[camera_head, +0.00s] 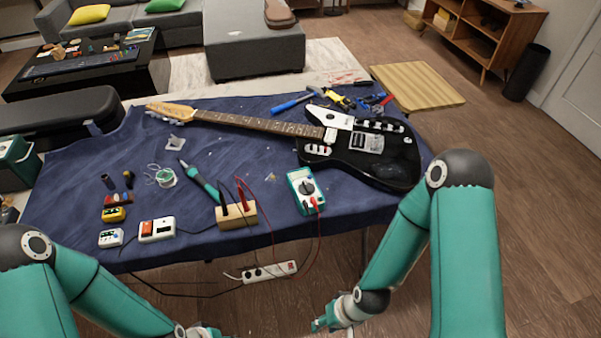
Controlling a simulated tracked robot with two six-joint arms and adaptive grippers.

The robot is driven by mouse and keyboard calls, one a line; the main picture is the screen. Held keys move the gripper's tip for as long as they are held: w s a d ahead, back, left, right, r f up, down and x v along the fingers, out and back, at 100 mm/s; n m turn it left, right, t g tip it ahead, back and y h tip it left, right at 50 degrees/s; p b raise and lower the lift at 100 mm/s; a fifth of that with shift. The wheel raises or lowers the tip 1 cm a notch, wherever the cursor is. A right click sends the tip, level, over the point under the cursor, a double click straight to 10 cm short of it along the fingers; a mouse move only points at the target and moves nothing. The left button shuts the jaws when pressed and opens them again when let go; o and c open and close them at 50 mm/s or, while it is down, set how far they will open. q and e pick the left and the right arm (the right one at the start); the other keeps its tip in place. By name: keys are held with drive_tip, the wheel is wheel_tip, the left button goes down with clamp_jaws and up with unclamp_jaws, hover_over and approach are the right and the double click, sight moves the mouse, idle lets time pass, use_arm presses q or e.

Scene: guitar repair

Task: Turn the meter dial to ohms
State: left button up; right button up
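The multimeter (306,191) lies on the blue-covered table near its front right. It has a teal and white case, a dark round dial in the middle and a small display at its far end. A red lead plugs in at its near end. The dial's setting is too small to read. My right gripper (322,324) is low, in front of the table and well apart from the meter; its finger opening is not clear. My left gripper (208,332) is at the bottom edge, mostly cut off.
A black and white electric guitar (370,150) lies behind the meter. A wooden block (237,214) holding red and black probes stands left of it. A teal soldering iron (202,183), solder spool (166,177) and small boxes lie further left. A power strip (269,272) is below the front edge.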

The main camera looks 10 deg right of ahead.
use_arm(q)
drive_tip(key=shift+w+d, duration=0.15)
drive_tip(key=shift+w, duration=0.05)
use_arm(e)
drive_tip(key=shift+d, duration=0.1)
drive_tip(key=shift+r, duration=0.1)
